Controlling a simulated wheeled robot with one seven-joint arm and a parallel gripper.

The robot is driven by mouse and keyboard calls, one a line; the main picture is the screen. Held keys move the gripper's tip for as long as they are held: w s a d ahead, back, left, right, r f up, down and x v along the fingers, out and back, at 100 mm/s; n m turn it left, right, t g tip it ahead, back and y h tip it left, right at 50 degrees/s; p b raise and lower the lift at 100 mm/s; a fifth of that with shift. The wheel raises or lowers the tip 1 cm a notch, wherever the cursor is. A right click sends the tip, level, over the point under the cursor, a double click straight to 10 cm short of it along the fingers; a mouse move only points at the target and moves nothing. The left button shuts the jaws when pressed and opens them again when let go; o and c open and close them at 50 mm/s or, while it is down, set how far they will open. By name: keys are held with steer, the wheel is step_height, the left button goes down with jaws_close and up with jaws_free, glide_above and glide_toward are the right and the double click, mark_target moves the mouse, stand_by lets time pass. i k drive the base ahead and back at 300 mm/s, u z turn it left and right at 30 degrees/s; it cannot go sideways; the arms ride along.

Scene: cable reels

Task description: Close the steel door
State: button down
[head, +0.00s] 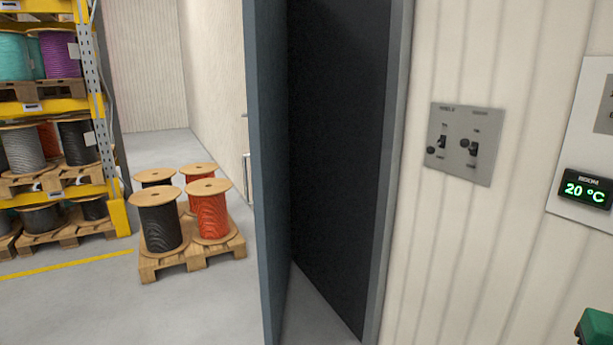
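The steel door (267,180) is blue-grey and stands open, swung out toward me, so that I see it nearly edge-on. A handle (247,175) shows on its left side. The grey door frame (391,170) is to the right of it, in the pale corrugated wall. Between the door's edge and the frame is a wide gap with a dark interior (338,140). My gripper is not in view, so its state and its distance from the door do not show.
A wooden pallet (192,261) with several black and orange cable reels stands left of the door. A yellow rack (118,215) with reels is at far left. A switch plate (464,143) and a thermostat display (587,189) are on the right wall. Grey floor lies clear in front.

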mark_target(264, 28)
steer(key=u, duration=0.45)
steer(key=k, duration=0.5)
steer(key=u, duration=0.9)
steer(key=k, duration=0.8)
steer(key=u, duration=0.7)
steer(key=i, duration=1.9)
steer(key=z, duration=0.95)
steer(key=i, duration=0.95)
steer(key=z, duration=0.9)
steer(key=i, duration=0.4)
steer(key=z, duration=0.2)
steer(key=k, duration=0.5)
steer(key=u, duration=0.2)
